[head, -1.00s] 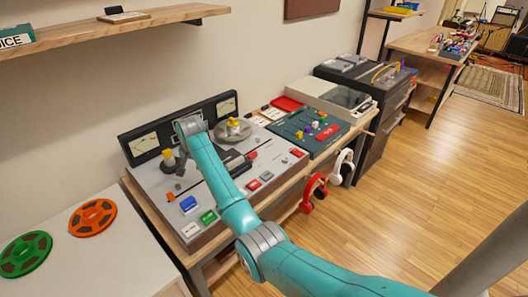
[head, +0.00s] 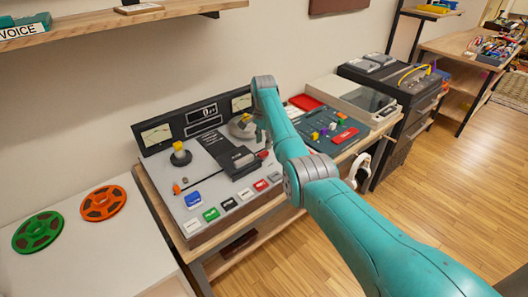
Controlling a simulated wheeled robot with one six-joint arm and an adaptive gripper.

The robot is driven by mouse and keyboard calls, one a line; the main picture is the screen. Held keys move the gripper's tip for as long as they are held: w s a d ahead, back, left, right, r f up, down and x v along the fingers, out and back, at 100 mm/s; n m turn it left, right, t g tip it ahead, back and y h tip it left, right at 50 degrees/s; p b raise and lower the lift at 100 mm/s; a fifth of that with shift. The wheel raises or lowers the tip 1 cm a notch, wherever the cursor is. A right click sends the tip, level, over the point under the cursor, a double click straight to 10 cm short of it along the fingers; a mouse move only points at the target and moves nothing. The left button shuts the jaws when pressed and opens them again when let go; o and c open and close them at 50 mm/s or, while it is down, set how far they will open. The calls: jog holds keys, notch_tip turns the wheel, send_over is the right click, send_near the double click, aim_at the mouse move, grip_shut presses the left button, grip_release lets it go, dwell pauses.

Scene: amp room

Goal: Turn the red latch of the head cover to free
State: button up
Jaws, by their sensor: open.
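The tape machine (head: 185,205) stands on a wooden bench, with a black head cover (head: 240,163) in the middle of its pale top. The red latch (head: 264,155) shows as a small red piece at the right end of the cover, close beside my arm. Its exact angle cannot be made out. My gripper (head: 262,132) points down behind my teal arm, over the right side of the machine near the latch. It is mostly hidden, its jaws are open, and contact with the latch cannot be made out.
A spindle with a yellow cap (head: 179,148) stands at the machine's left, and a grey reel plate (head: 240,127) is at its right back. Coloured buttons (head: 211,214) line the front. A green mixer panel (head: 325,130) is to the right.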

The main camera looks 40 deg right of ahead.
aim_at(263, 152)
jog(key=shift+a+f, duration=0.1)
jog(key=shift+f, duration=2.55)
grip_shut()
